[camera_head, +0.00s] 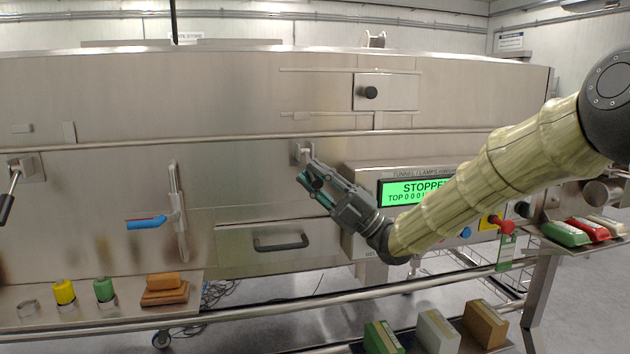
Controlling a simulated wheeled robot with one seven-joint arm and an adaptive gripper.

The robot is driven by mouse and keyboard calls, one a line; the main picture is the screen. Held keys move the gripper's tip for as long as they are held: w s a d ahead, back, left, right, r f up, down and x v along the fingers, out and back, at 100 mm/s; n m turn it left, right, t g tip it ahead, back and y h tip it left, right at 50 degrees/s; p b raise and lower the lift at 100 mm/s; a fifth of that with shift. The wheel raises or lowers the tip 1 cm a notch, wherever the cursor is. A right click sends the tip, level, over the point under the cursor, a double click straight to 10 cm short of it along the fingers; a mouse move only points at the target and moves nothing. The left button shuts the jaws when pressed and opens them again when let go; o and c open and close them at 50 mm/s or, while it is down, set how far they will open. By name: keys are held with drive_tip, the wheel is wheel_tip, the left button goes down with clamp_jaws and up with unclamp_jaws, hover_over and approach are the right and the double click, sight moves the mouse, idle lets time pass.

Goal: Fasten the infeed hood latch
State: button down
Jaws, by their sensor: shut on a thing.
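A small metal latch (298,153) is mounted on the front of the steel tunnel, just below the long horizontal rail. My gripper (311,177) is at this latch, shut on its handle. The fingers hide most of the handle, so its exact angle is hard to tell. A second latch (28,168) sits at the far left, with a black-gripped lever (8,200) hanging down and tilted. I cannot tell from labels which one is the infeed latch.
A blue-handled valve (146,222) and a drawer (280,255) are below. A green "STOPPED" display (415,191) and red button (505,226) lie near my arm. A left shelf (110,307) holds small items; boxes (437,330) stand at the front.

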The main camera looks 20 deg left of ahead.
drive_tip(key=shift+f, duration=0.1)
drive_tip(key=c, duration=1.3)
unclamp_jaws()
drive_tip(key=v, duration=1.2)
